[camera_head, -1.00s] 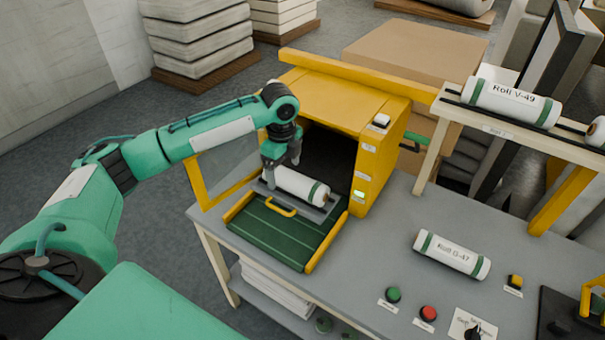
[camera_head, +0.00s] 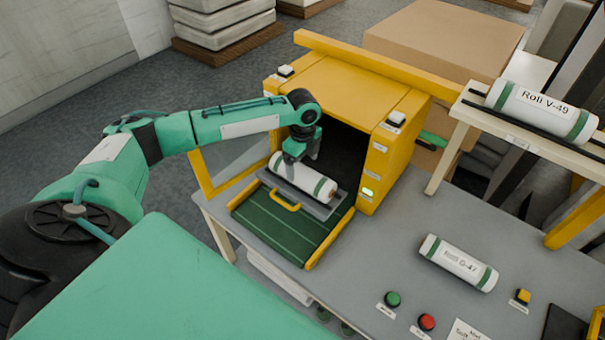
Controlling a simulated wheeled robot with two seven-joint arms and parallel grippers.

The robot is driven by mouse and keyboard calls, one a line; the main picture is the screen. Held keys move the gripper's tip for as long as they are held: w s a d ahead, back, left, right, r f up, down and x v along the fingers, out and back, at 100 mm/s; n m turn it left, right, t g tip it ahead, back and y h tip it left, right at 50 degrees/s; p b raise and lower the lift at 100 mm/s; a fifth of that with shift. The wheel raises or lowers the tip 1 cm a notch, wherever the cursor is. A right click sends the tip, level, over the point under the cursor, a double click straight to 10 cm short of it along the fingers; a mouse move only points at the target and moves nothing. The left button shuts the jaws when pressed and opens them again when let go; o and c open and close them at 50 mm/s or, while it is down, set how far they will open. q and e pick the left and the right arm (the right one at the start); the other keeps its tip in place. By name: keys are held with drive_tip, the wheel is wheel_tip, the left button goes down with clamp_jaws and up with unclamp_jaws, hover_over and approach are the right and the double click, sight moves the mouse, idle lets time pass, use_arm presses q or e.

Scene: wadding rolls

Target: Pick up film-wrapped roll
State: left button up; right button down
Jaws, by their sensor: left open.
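A white roll with green bands (camera_head: 313,184) lies on a grey tray (camera_head: 268,183) at the mouth of the yellow box-shaped machine (camera_head: 345,88). My left gripper (camera_head: 302,158) is open, pointing down right at this roll's upper side, near its left half. I cannot tell whether the fingers touch it. Part of the roll's far side is hidden by the gripper. Roll G-47 (camera_head: 458,262) lies on the grey table to the right. Roll V-49 (camera_head: 540,110) lies on the raised shelf. My right gripper is not in view.
The green ramp (camera_head: 285,230) with a yellow handle (camera_head: 285,206) slopes in front of the tray. Green (camera_head: 392,299) and red (camera_head: 426,322) buttons sit on the table's front part. The table (camera_head: 385,240) is clear between machine and Roll G-47.

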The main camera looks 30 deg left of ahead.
sight(302, 169)
use_arm(q)
drive_tip(key=shift+s+f+p, duration=0.1)
drive_tip(key=shift+f+p, duration=0.55)
drive_tip(key=shift+p, duration=0.05)
wheel_tip(302, 169, down, 2)
drive_tip(key=shift+f+p, duration=0.25)
drive_tip(key=shift+p, duration=0.3)
drive_tip(key=shift+f, duration=0.65)
drive_tip(key=c, duration=1)
drive_tip(key=shift+c, duration=0.7)
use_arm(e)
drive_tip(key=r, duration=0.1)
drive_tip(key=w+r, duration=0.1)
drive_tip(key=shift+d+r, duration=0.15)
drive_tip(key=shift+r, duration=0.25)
use_arm(q)
drive_tip(key=shift+a+r, duration=0.1)
drive_tip(key=shift+r, duration=0.05)
